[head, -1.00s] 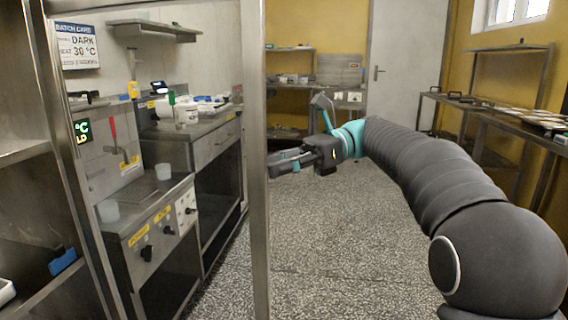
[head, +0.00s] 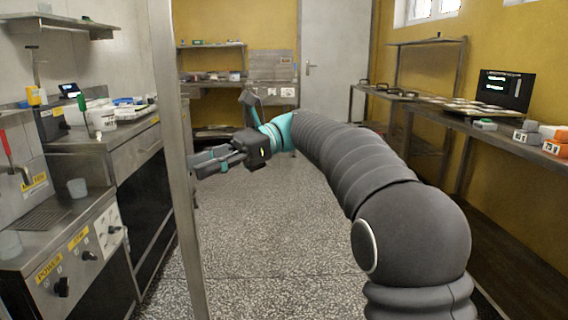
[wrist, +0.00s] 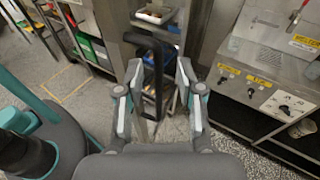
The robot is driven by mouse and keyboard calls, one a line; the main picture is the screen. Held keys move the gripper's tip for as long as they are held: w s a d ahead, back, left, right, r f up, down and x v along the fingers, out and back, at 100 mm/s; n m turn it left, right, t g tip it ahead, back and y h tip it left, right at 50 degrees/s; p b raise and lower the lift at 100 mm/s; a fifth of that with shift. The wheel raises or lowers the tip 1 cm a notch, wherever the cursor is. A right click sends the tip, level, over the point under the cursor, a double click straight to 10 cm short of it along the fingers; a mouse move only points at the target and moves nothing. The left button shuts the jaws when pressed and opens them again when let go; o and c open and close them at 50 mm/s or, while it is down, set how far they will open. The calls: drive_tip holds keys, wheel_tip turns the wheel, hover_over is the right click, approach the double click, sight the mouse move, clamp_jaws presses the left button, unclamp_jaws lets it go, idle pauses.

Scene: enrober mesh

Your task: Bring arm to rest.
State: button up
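My arm (head: 345,165) reaches forward from the lower right in the head view, bent over the open floor. My gripper (head: 205,160) is at its far end, pointing left, with its fingertips beside a steel post in the picture; I cannot tell the gap to it. In the wrist view my gripper (wrist: 160,92) has its two fingers spread apart. A black loop-shaped bar (wrist: 152,75) shows between the fingers; it seems to stand beyond them, not gripped.
The steel post (head: 183,215) stands left of my gripper. A counter with knobs (head: 75,255) lies at left. A long table (head: 455,118) with trays and a dark screen (head: 504,90) runs along the right wall. Speckled floor (head: 265,255) is clear between.

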wheel_tip(320, 180, down, 12)
drive_tip(key=w+r+n+t+h, duration=0.1)
drive_tip(key=w+n+t+h, duration=0.1)
drive_tip(key=w+t, duration=0.15)
drive_tip(key=s+d+f+n+t+h, duration=0.3)
drive_tip(key=s+d+f+t, duration=0.1)
drive_tip(key=d+f, duration=0.35)
drive_tip(key=s+d+f+n+t+h, duration=0.2)
drive_tip(key=s+d+f+t+h, duration=0.1)
drive_tip(key=s+d, duration=0.7)
drive_tip(key=s+d+f+n+t+h, duration=0.2)
drive_tip(key=s+d+n+t+h, duration=0.1)
drive_tip(key=s+d, duration=0.7)
drive_tip(key=shift+d+f+t+h, duration=0.4)
drive_tip(key=shift+d+t+h, duration=0.25)
drive_tip(key=shift+d+h, duration=0.5)
